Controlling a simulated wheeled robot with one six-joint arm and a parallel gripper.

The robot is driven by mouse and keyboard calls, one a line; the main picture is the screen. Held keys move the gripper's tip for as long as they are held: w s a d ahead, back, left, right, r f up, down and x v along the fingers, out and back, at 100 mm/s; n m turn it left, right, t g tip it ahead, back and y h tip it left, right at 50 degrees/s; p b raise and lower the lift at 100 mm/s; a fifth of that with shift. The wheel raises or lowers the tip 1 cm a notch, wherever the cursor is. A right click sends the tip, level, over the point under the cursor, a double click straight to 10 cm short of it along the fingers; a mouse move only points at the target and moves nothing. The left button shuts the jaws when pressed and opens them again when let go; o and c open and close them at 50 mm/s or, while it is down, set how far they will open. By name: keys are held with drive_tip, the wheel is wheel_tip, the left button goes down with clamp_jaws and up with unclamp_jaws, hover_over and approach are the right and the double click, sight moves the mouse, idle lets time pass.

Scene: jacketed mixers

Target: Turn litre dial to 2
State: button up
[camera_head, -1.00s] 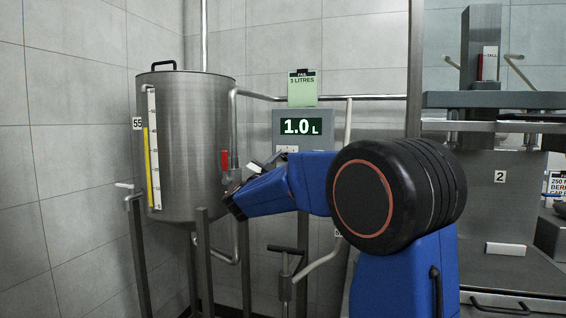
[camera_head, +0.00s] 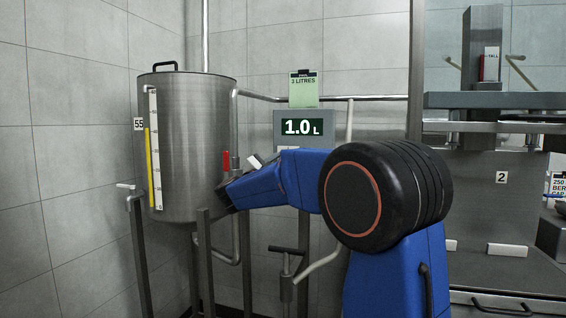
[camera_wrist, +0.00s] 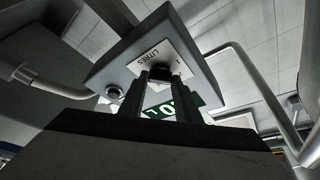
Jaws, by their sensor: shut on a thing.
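The control box (camera_head: 280,122) hangs on the wall, and its green display (camera_head: 302,127) reads 1.0 L. Its lower part is hidden behind my blue arm in the head view. In the wrist view, the box shows tilted, with a pale plate (camera_wrist: 148,61) marked LITRES. The dark litre dial (camera_wrist: 159,73) is on that plate, between the fingertips of my gripper (camera_wrist: 160,82), which is shut on it. The fingers hide part of the dial, so its pointer cannot be read. My gripper's fingers are hidden in the head view.
A green card (camera_head: 303,90) reading 3 LITRES hangs above the box. Pipes run along the wall. A round button (camera_wrist: 114,93) sits near the dial.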

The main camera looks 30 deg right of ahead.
drive_tip(key=o, duration=1)
drive_tip(key=shift+o, duration=0.2)
drive_tip(key=v, duration=1.7)
drive_tip(key=shift+s+a, duration=0.15)
drive_tip(key=shift+r, duration=0.1)
